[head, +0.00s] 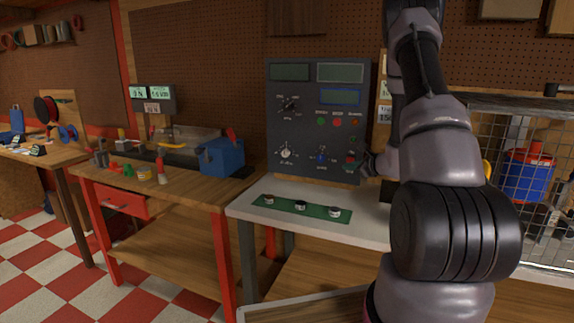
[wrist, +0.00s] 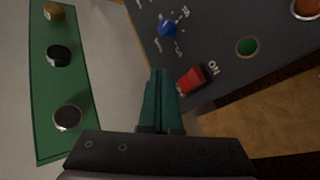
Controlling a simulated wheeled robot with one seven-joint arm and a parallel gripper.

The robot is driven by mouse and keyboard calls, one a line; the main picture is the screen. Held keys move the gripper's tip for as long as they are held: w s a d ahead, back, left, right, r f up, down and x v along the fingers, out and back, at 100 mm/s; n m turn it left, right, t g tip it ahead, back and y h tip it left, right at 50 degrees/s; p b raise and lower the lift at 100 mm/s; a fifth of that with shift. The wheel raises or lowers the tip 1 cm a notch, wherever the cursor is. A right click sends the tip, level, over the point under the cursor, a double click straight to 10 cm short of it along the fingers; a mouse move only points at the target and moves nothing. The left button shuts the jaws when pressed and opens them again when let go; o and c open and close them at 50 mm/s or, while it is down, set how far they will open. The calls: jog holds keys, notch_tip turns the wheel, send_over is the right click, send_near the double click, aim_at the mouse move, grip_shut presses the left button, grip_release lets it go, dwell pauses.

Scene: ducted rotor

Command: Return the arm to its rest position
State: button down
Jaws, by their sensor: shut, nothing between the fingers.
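My arm reaches up and over at the right of the head view, and my gripper (head: 364,167) is by the lower right corner of the grey control panel (head: 305,135). In the wrist view, my gripper (wrist: 161,74) has its two dark teal fingers together, with nothing between them. Its tips are close to the red switch (wrist: 191,80) marked ON. I cannot tell whether they touch the panel. A blue knob (wrist: 167,28) and a green button (wrist: 247,47) are also on the panel there.
A green mat (head: 318,209) with three small round pieces lies on the white bench (head: 250,212) before the panel. A wire cage (head: 487,130) with a red and blue container (head: 527,178) stands at right. A blue box (head: 222,157) is on the left wooden bench.

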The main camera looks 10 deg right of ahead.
jog(key=s+a+r+n+g+y, duration=0.3)
jog(key=s+a+r+n, duration=0.3)
jog(key=a+r, duration=0.4)
jog(key=s+a+r+n+g+y, duration=0.3)
jog(key=s+a+r+n, duration=0.35)
jog(key=a+r, duration=0.35)
jog(key=s+d+r+n+h, duration=0.1)
jog(key=s+r+n+h, duration=0.3)
jog(key=s, duration=0.7)
jog(key=s+r+n+h, duration=0.3)
jog(key=s+n, duration=0.3)
jog(key=s, duration=0.5)
jog(key=shift+d+r+h, duration=0.4)
jog(key=shift+r, duration=0.3)
